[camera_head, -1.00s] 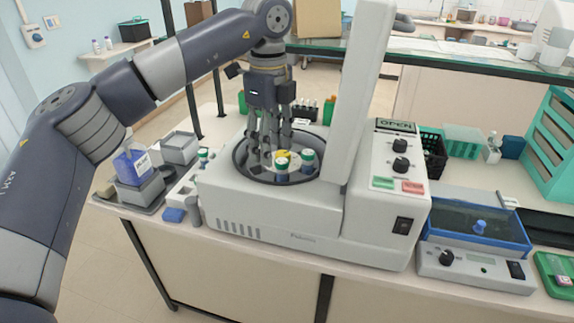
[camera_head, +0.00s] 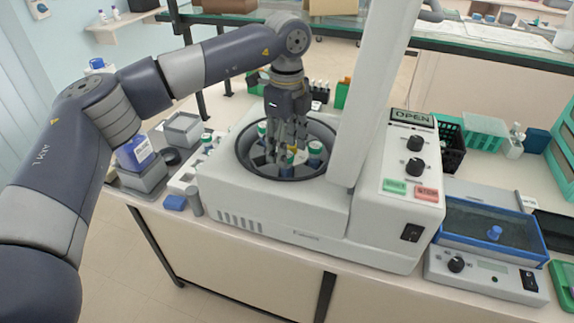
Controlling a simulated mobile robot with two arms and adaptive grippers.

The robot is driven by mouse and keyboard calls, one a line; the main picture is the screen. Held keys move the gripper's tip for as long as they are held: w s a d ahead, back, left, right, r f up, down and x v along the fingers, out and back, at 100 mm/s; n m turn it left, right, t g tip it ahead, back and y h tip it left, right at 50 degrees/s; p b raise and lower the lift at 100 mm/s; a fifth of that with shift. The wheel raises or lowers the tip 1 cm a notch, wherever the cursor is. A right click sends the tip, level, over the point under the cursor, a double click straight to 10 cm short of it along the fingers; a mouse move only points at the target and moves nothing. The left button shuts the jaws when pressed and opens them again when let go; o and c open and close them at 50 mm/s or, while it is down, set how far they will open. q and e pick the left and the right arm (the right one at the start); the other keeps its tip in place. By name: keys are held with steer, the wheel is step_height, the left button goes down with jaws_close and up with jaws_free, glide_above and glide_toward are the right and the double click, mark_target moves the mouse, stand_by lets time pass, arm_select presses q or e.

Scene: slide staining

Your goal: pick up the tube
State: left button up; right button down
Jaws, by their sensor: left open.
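The open centrifuge (camera_head: 270,215) stands on the bench with its lid raised. Tubes with green-and-white caps sit in its round bowl: one tube (camera_head: 315,152) right of my gripper and another (camera_head: 262,130) to its left. My left gripper (camera_head: 287,146) reaches down into the bowl from above, fingers open between these tubes. Something yellow and pale shows behind the fingers, mostly hidden; I cannot tell if it lies between them. Another capped tube (camera_head: 207,140) stands in a white rack (camera_head: 182,182) left of the centrifuge. My right gripper is out of view.
The raised lid (camera_head: 375,90) stands close to the right of my gripper. Green racks (camera_head: 484,130) are behind.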

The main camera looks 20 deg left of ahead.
mark_target(287, 170)
arm_select(q)
step_height(287, 170, down, 4)
steer(key=shift+r+p, duration=0.2)
steer(key=shift+p, duration=0.45)
steer(key=shift+f, duration=0.1)
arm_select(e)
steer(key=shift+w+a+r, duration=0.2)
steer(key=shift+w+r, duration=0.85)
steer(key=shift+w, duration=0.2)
arm_select(q)
steer(key=shift+d, duration=0.1)
steer(key=c, duration=1.1)
steer(key=shift+c, duration=0.2)
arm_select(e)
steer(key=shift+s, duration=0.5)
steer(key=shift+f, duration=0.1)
